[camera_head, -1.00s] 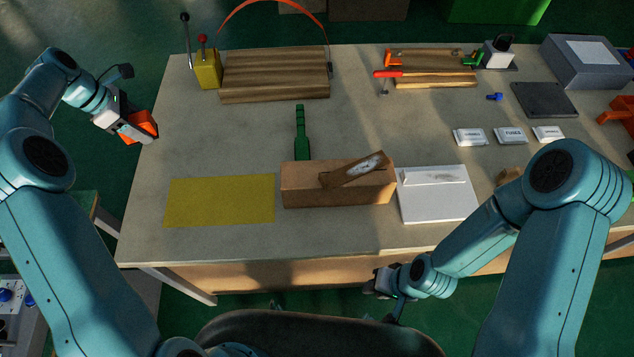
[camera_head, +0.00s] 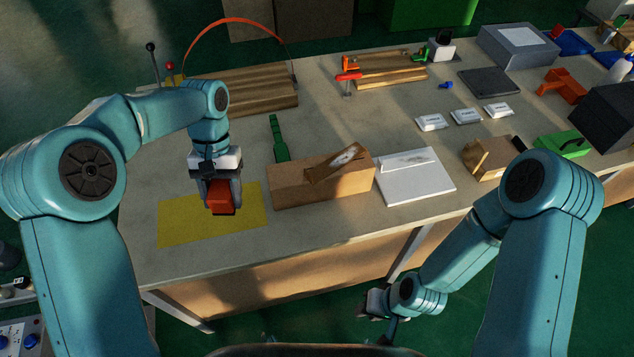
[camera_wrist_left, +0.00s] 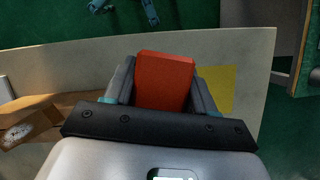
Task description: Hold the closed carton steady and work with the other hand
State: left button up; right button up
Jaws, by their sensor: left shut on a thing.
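The brown carton (camera_head: 320,186) stands near the front middle of the bench. A tilted brown flap or piece with a pale label (camera_head: 337,163) lies across its top; I cannot tell whether the carton is fully closed. In the left wrist view, part of the carton (camera_wrist_left: 50,108) shows at the left edge. My left gripper (camera_head: 222,196) is shut on a red-orange block (camera_head: 220,194), above the yellow mat and left of the carton, apart from it. The block also fills the jaws in the left wrist view (camera_wrist_left: 164,80). My right gripper (camera_head: 370,303) hangs low before the bench front; its jaws are unclear.
The yellow mat (camera_head: 175,223) is otherwise bare. Wooden boards (camera_head: 255,97) lie at the back. The bench front strip is clear.

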pick_arm(q)
jog(key=shift+w+d+r, duration=0.1)
jog(key=shift+d+r, duration=0.1)
jog(key=shift+d, duration=0.35)
jog(key=shift+a, duration=0.1)
jog(key=shift+w, duration=0.15)
